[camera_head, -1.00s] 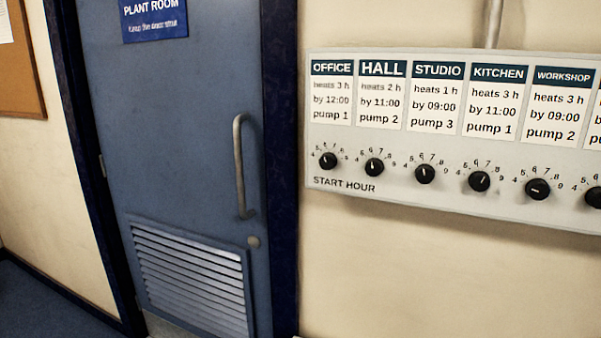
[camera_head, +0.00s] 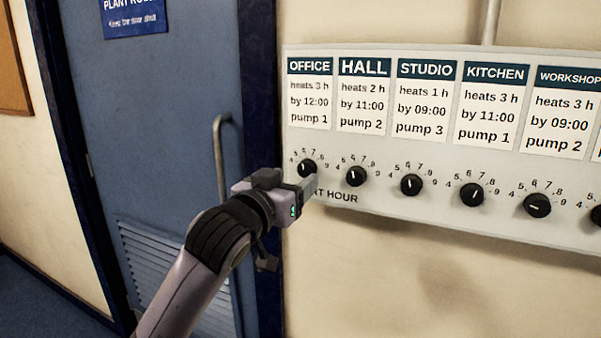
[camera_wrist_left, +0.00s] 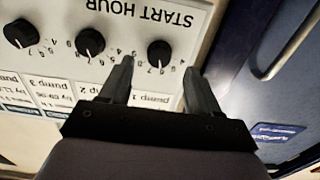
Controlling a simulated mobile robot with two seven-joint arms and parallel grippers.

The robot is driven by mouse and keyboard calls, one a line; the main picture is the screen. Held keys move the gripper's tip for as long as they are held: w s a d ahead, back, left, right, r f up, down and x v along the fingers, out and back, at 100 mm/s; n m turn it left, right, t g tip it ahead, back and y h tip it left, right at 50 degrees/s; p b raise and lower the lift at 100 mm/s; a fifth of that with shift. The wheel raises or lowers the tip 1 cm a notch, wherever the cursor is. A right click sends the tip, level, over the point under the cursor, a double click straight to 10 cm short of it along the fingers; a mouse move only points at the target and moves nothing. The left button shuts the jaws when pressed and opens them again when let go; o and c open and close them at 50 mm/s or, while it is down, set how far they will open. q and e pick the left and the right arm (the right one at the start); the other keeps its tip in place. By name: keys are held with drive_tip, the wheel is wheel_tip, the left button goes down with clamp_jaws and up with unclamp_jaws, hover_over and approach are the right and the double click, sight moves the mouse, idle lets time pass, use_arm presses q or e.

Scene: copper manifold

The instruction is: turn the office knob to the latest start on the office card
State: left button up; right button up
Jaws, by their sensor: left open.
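My left gripper (camera_head: 309,187) is just in front of and below this knob in the head view, covering part of the "START HOUR" label. In the left wrist view, which is upside down, my left gripper (camera_wrist_left: 159,65) is open, with the office knob (camera_wrist_left: 159,53) between the fingertips. I cannot tell whether they touch it. My right gripper is not in view.
The hall knob (camera_head: 355,176) is close to the right of the office knob, with the studio knob (camera_head: 411,184) and others further right. The blue plant room door (camera_head: 170,140) and its handle (camera_head: 219,160) are to the left.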

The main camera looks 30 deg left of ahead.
sight(304, 172)
use_arm(q)
drive_tip(key=shift+w+a+p, duration=0.1)
drive_tip(key=shift+w+p, duration=0.2)
drive_tip(key=shift+w, duration=1.75)
drive_tip(key=c, duration=1)
